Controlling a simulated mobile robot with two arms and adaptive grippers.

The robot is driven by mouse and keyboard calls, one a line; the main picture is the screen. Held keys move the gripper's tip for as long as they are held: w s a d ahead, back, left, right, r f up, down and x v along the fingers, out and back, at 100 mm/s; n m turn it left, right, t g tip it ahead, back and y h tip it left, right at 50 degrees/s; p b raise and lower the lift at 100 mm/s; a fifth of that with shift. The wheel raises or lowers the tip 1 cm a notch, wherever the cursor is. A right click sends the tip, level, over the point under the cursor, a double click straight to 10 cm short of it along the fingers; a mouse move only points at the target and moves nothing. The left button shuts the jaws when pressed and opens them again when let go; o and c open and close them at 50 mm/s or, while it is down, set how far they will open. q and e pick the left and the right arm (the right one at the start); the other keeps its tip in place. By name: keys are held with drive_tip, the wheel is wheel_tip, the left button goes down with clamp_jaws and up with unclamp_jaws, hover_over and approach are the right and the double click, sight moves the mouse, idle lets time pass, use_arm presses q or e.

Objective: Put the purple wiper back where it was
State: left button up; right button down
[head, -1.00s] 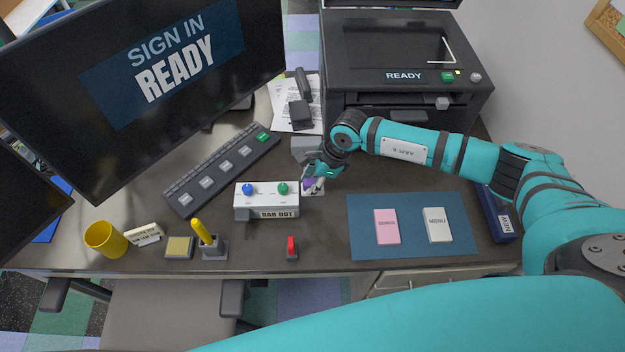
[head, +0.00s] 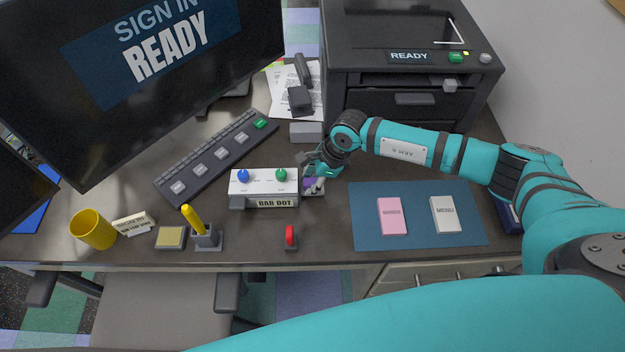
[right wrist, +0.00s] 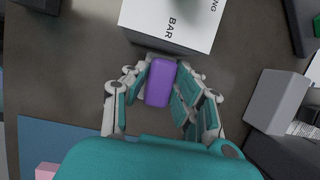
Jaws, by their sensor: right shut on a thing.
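The purple wiper (right wrist: 159,82) is a small rounded block. It lies between the fingers of my right gripper (right wrist: 162,76), which is shut on it. In the head view my right gripper (head: 313,172) is just right of the white box labelled BAR DOT (head: 264,181), and a bit of the purple wiper (head: 308,184) shows beneath it. In the right wrist view the wiper's far end is close to the edge of that box (right wrist: 172,22). I cannot tell whether the wiper touches the surface below. My left gripper is not in view.
A grey block (head: 306,132) stands behind the gripper. The printer (head: 408,80) is at back right. A blue mat (head: 415,236) with a pink card (head: 391,216) and a white card (head: 445,214) lies right. A red-topped piece (head: 290,236) stands in front.

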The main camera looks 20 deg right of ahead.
drive_tip(key=shift+f+b, duration=0.35)
drive_tip(key=c, duration=0.7)
unclamp_jaws()
drive_tip(key=shift+d+r, duration=0.1)
drive_tip(key=shift+r, duration=0.15)
drive_tip(key=v, duration=1.1)
drive_tip(key=shift+r, duration=0.25)
